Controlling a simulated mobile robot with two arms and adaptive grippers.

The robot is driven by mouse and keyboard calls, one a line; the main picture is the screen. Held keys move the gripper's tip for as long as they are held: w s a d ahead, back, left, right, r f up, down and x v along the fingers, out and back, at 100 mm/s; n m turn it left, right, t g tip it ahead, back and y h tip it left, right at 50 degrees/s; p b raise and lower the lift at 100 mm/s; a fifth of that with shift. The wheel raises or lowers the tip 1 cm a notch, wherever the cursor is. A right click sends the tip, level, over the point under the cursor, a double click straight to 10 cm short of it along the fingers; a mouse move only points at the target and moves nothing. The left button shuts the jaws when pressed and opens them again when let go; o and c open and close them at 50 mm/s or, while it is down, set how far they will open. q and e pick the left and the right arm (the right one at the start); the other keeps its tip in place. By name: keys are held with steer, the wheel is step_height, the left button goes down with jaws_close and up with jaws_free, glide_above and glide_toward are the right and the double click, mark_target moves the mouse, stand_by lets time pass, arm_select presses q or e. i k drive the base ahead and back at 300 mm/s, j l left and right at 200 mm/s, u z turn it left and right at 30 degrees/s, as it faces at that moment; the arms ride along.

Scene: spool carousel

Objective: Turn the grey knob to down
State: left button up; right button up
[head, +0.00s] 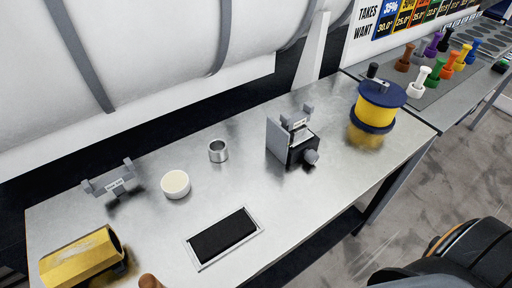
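The grey knob (311,156) is on the front right side of a small black and grey device (289,143) that stands on the metal table. The knob is small in the picture, and I cannot tell which way it points. Nothing touches it. Neither of my grippers is in view.
The metal table (290,206) also bears a metal cup (218,151), a white round pot (175,184), a black framed pad (224,237), a grey bracket (111,181), a yellow block (82,258) and a blue-yellow spool (379,104). Coloured pegs stand at the upper right.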

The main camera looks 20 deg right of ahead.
mark_target(311, 156)
steer(key=l+u, duration=0.4)
steer(key=k+l+u, duration=0.1)
steer(key=l+u, duration=0.3)
steer(key=k+l+u, duration=0.15)
steer(key=l+u, duration=0.3)
steer(key=k+l+u, duration=0.15)
steer(key=u, duration=0.25)
steer(key=k+l+u, duration=0.25)
steer(key=u, duration=0.15)
steer(key=l, duration=0.1)
